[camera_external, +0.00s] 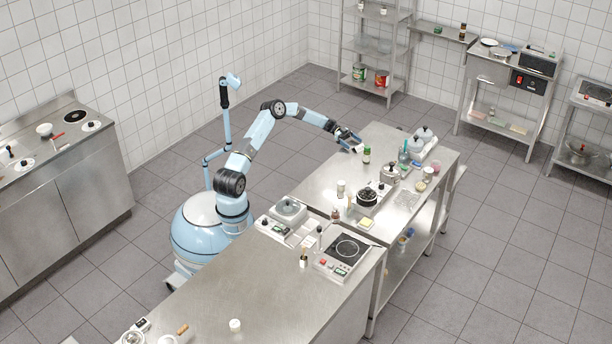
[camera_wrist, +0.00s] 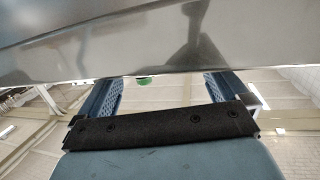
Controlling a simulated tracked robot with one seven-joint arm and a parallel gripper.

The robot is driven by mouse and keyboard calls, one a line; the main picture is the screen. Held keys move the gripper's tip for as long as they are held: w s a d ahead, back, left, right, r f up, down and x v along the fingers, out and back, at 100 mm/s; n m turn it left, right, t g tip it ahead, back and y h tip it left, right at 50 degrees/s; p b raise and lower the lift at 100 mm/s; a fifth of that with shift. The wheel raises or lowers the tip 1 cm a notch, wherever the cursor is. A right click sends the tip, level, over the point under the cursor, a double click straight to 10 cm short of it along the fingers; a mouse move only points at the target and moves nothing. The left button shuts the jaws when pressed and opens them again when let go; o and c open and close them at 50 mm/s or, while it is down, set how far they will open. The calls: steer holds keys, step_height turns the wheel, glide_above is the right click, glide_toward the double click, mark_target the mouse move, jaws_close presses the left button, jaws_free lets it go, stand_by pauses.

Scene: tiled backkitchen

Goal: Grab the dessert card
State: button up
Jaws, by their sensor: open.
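My gripper (camera_external: 351,142) is open, low over the far left end of the middle steel table (camera_external: 322,187). A small white piece (camera_external: 359,149) shows right at its fingertips; it may be the dessert card, but it is too small to read. I cannot tell whether the gripper touches it. In the wrist view my gripper (camera_wrist: 162,78) has its two blue fingers spread wide, with no card clearly visible between them. A small green thing (camera_wrist: 144,81) shows past the fingers. A grey reflective surface fills the top of that view.
A steel pot (camera_external: 389,173), a dark pan (camera_external: 367,197) and a teal bottle (camera_external: 404,154) stand farther along the table. The tabletop left of the pots is mostly clear.

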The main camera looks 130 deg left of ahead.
mark_target(359, 146)
steer(key=x, duration=0.5)
steer(key=shift+w+a, duration=0.1)
steer(key=c, duration=0.9)
